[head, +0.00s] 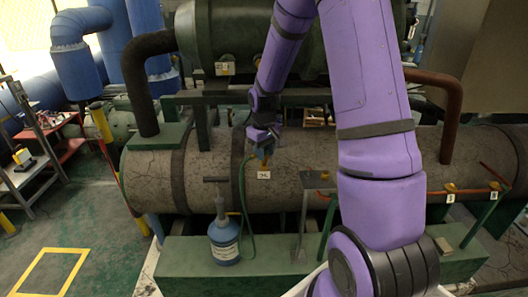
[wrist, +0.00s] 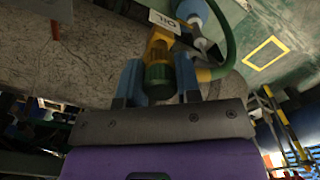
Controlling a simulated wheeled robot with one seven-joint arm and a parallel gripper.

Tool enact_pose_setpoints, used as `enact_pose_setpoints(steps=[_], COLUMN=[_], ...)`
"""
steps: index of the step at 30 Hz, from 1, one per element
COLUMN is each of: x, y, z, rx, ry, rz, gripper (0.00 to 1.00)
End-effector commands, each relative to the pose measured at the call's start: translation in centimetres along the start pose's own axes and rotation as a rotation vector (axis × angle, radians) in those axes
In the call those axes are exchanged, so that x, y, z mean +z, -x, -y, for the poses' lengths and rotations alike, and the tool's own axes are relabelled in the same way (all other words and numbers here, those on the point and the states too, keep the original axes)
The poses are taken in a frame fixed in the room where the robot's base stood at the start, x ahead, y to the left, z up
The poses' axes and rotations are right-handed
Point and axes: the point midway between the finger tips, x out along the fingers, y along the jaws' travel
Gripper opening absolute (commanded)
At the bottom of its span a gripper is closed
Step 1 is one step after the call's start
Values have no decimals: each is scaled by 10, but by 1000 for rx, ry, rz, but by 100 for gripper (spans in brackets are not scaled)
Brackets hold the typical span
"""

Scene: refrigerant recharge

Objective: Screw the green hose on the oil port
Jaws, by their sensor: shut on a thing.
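The green hose (head: 243,190) rises from the blue oil bottle (head: 223,238) to my gripper (head: 262,138). In the wrist view, the hose (wrist: 226,45) curves around to a brass piece beside the right finger. My gripper (wrist: 158,70) is shut on the green hose end (wrist: 158,82), between its two blue fingers. The brass oil port (wrist: 158,45) is in line with this end and looks to meet it. I cannot tell whether the threads are engaged. The OIL label (wrist: 165,21) is beside the port, and it also shows in the head view (head: 264,175).
The large cracked grey cylinder (head: 300,155) lies behind a green base (head: 190,262). A red-brown pipe (head: 452,120) and labelled fittings (head: 450,187) are at the right. A grey bracket (head: 305,215) stands right of the bottle. Open floor with a yellow square (head: 50,270) is at the left.

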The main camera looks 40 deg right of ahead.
Motion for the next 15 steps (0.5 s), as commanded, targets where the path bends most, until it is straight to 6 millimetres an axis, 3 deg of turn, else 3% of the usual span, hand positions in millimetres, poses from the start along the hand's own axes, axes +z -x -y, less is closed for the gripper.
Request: enact_pose_setpoints(steps=[6, 15], x=[0, 0], y=[-1, -1], z=[1, 0], rx=[0, 0], ry=[-181, -198], rz=[1, 2], gripper=[9, 9])
